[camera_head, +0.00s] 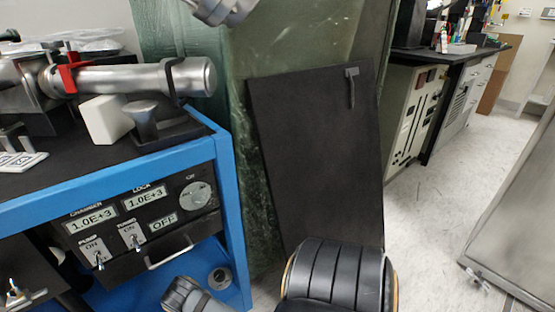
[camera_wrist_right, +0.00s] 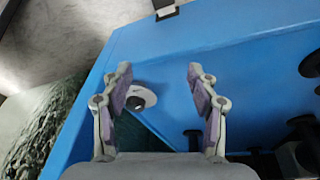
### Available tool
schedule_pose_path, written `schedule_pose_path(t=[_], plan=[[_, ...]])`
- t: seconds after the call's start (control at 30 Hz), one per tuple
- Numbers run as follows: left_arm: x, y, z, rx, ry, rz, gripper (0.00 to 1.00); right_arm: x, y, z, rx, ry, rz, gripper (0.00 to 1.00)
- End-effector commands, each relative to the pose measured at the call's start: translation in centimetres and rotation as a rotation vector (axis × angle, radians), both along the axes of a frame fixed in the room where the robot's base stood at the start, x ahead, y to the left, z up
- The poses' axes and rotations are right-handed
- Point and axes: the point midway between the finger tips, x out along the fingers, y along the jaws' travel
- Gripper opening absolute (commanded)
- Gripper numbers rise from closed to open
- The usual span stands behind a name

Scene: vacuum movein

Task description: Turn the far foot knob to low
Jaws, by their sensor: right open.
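A small round knob-like foot (camera_head: 219,278), pale grey with a dark centre, sits low on the blue frame by its right leg in the head view. What looks like the same knob (camera_wrist_right: 141,97) shows in the right wrist view against the blue surface, pale with a dark centre. My right gripper (camera_wrist_right: 160,78) is open and empty, its two fingers spread. The knob appears between the fingers, close to the left one; the gap in depth is hard to judge. No setting mark is readable. My left gripper is not clearly in view.
The blue frame (camera_head: 226,190) carries a control panel with displays and switches, and a metal cylinder (camera_head: 145,80) on top. A dark panel (camera_head: 315,150) stands to its right. Pale floor (camera_head: 440,205) is open farther right. Dark round parts (camera_wrist_right: 312,65) crowd the wrist view's right side.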

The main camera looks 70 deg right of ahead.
Motion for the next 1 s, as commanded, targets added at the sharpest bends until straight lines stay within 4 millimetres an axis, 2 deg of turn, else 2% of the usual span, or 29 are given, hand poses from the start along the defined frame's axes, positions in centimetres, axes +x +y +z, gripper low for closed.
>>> schedule_pose_path(t=[0.17, 0.27, 0.3, 0.4, 0.63, 1.0], plan=[[0.0, 0.0, 0.4, 0.0, 0.0, 0.0, 0.4, -2.9, 1.0, 2.2, -0.003, 0.0, 0.348, 0.6], [0.0, 0.0, 1.4, 0.0, 0.0, 0.0, 0.4, -4.2, 1.7, 3.8, -0.013, -0.004, 0.552, 0.6], [0.0, 0.0, 2.8, 0.0, -0.001, 0.0, 0.4, -4.7, 2.0, 4.9, -0.018, -0.003, 0.634, 0.6], [0.0, 0.0, 5.2, 0.0, 0.0, 0.0, 0.4, -5.3, 2.6, 6.2, -0.03, -0.004, 0.793, 0.6], [0.0, 0.0, 10.5, 0.0, 0.0, 0.0, 0.4, -5.6, 2.6, 6.3, -0.033, 0.009, 0.912, 0.6], [0.0, 0.0, 18.9, 0.0, 0.0, 0.0, 0.4, -7.1, 1.7, 5.2, -0.016, 0.043, 0.922, 0.6]])
